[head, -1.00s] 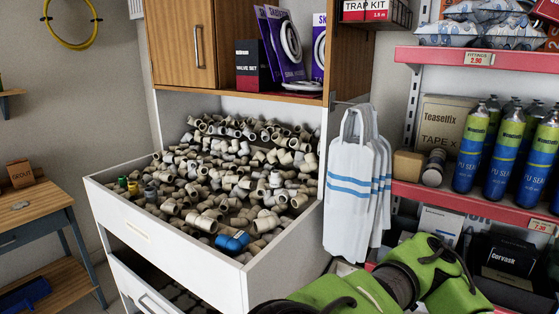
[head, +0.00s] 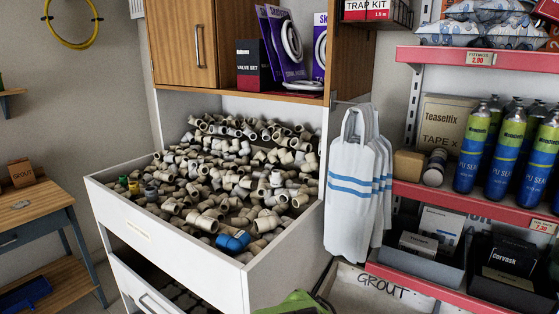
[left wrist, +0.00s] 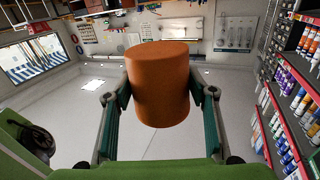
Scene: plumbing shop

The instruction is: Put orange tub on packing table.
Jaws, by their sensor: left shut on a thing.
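In the left wrist view an orange tub (left wrist: 158,85) sits between the two fingers of my left gripper (left wrist: 160,97). The fingers press on its two sides, and open floor shows beyond it. In the head view neither the tub nor either gripper shows; only a bit of my green arm is at the bottom edge. I cannot tell which table is the packing table.
An open drawer (head: 180,238) full of pipe fittings juts out in the middle. Red-edged shelves (head: 470,210) with spray cans (head: 508,150) stand at the right. White bags (head: 355,185) hang between them. A bin marked GROUT (head: 375,292) is low at the right. The wrist view shows clear floor (left wrist: 70,115).

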